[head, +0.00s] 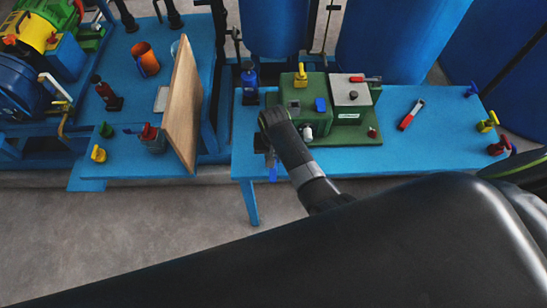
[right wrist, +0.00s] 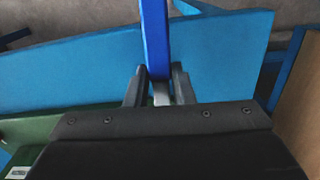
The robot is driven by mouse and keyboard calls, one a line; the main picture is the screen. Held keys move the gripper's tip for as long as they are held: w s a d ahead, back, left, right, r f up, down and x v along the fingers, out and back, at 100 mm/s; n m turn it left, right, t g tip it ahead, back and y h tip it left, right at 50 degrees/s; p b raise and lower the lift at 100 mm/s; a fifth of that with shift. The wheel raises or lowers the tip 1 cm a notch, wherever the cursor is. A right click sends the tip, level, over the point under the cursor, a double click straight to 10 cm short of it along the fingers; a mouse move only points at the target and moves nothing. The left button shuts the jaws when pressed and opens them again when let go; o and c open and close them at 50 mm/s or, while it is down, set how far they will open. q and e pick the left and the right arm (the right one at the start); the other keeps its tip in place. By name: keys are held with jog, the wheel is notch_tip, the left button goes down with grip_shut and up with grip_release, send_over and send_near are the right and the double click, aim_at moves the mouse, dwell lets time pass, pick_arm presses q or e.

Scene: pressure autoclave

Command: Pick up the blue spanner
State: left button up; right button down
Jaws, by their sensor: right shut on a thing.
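The blue spanner (right wrist: 155,38) is a long straight blue bar in the right wrist view, standing out from between my right fingers. My right gripper (right wrist: 160,88) is shut on it, with a finger pressed on each side. In the head view, my right gripper (head: 268,152) points down at the front edge of the blue table, left of the green machine. A short blue piece of the spanner (head: 273,173) shows below the fingers. The gripped end is mostly hidden by the fingers. My left gripper is not in view.
The blue table (head: 430,150) carries a green machine (head: 292,95), a dark-blue bottle (head: 249,78), a red marker-like item (head: 411,115) and small valves at the right. A wooden board (head: 184,105) stands upright to the left. Large blue tanks (head: 395,40) stand behind.

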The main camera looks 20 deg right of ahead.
notch_tip(320, 180, up, 16)
jog(key=p, duration=0.1)
dwell(0.4)
jog(key=shift+f, duration=0.15)
